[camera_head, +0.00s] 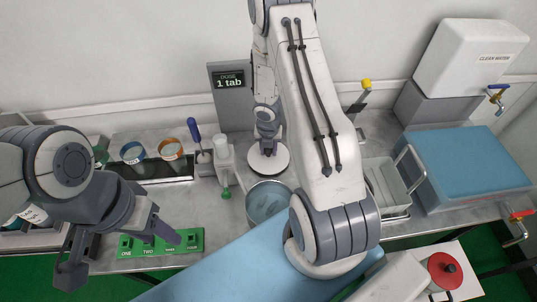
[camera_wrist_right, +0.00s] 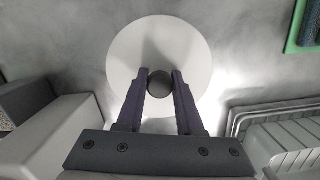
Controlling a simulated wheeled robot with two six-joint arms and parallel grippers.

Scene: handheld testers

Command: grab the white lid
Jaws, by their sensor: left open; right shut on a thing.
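The white lid (camera_head: 262,173) is a round flat disc with a dark round knob (camera_wrist_right: 159,83). It lies on the grey counter behind a metal pot in the head view, and the lid (camera_wrist_right: 155,38) shows whole behind my fingers in the right wrist view. My right gripper (camera_wrist_right: 160,76) is shut on the knob, one finger on each side. In the head view my right gripper (camera_head: 268,146) comes down over the lid and hides part of it. I cannot tell if the lid is clear of the counter. My left gripper (camera_head: 120,255) is open and empty at the left front.
The metal pot (camera_head: 267,203) stands just in front of the lid. A "1 tab" dose sign (camera_head: 229,108) stands behind left. A wire basket (camera_head: 388,185) and blue-topped tub (camera_head: 470,165) are to the right. A green numbered block (camera_head: 190,238) lies near my left gripper.

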